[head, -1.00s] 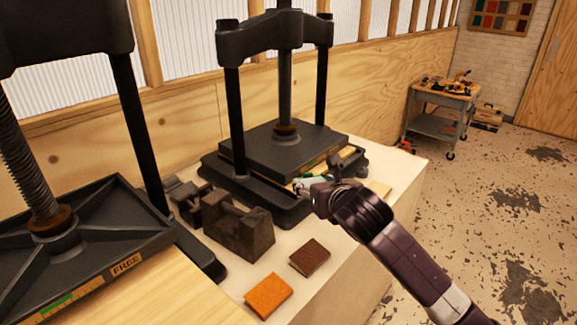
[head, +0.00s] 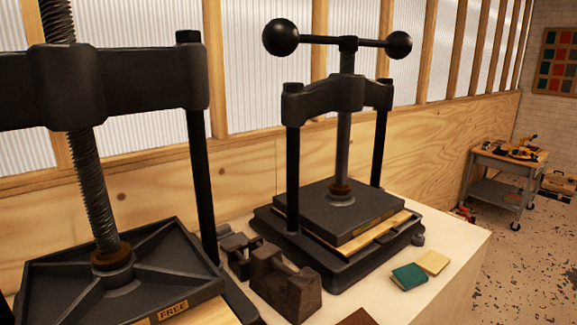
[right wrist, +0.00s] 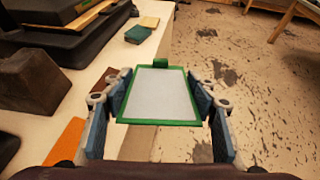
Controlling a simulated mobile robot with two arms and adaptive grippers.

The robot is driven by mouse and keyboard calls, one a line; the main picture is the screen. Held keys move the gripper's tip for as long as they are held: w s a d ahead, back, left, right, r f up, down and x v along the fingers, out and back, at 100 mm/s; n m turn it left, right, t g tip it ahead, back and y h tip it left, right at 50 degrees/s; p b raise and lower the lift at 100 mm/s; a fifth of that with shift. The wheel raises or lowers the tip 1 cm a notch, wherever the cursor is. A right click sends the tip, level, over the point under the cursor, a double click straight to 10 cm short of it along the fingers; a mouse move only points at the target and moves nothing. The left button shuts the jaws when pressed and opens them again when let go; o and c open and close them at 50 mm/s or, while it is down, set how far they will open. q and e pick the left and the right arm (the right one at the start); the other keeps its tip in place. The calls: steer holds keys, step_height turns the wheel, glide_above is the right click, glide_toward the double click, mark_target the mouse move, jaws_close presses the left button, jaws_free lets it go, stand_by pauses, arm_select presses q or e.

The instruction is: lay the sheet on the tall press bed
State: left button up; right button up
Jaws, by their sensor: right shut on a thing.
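In the right wrist view, my right gripper (right wrist: 158,98) is shut on a pale sheet (right wrist: 160,85) with a green border and a small green tab at its far edge. It holds the sheet by its two sides, beyond the bench edge, over the floor side. In the head view, one black press (head: 340,212) with a ball-ended handle stands at the centre right; a pale wooden board lies under its platen. A larger black press (head: 120,270) with a FREE label stands at the left, its top cut off. I cannot tell which is the tall one. My left gripper is not in view.
A dark block (head: 285,285) stands between the presses. A teal book (head: 409,277) and a tan one (head: 433,262) lie right of the centre press. Brown (right wrist: 107,80) and orange (right wrist: 60,148) books lie near the bench edge. A tool cart (head: 500,185) stands far right.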

steer(key=shift+s+d+r+n+t+y, duration=0.15)
steer(key=shift+s+n+t+y, duration=0.25)
steer(key=shift+s, duration=0.45)
steer(key=shift+s+d+n+t+y, duration=0.2)
steer(key=shift+s+n+y, duration=0.3)
steer(key=shift+s, duration=0.3)
steer(key=shift+s+d+r+n+t+y, duration=0.1)
steer(key=shift+s+n+t+y, duration=0.3)
steer(key=shift+s, duration=0.45)
steer(key=w+a+n+t+y, duration=0.15)
steer(key=w+n+y, duration=0.3)
steer(key=w, duration=1.25)
steer(key=w+d+r+n+y, duration=0.1)
steer(key=w+r+n+y, duration=0.1)
steer(key=w+r, duration=0.4)
steer(key=w, duration=0.4)
steer(key=shift+d+r+y, duration=0.2)
steer(key=shift+r+y, duration=0.1)
steer(key=shift+y, duration=0.05)
